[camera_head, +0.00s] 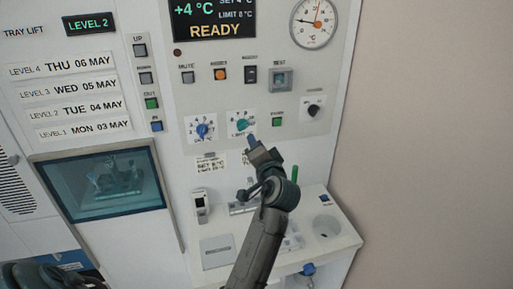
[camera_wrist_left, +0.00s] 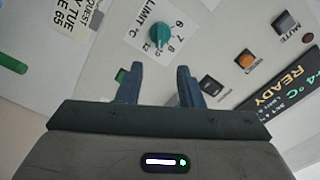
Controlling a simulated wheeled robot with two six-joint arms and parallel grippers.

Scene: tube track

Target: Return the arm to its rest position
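My left arm comes up from the bottom of the head view. Its gripper (camera_head: 252,142) is just below the teal LIMIT knob (camera_head: 243,125) on the white panel. In the left wrist view the two dark fingers of the left gripper (camera_wrist_left: 158,82) stand apart with nothing between them. The teal knob (camera_wrist_left: 162,38) shows beyond the fingertips, clear of them in that picture. My right gripper is not in view.
A blue knob (camera_head: 203,130) is left of the teal one, and a black knob (camera_head: 314,109) is to the right. A white shelf (camera_head: 335,226) juts out below the panel. A tray-lift window (camera_head: 103,184) is at the left. A bare wall (camera_head: 430,140) fills the right.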

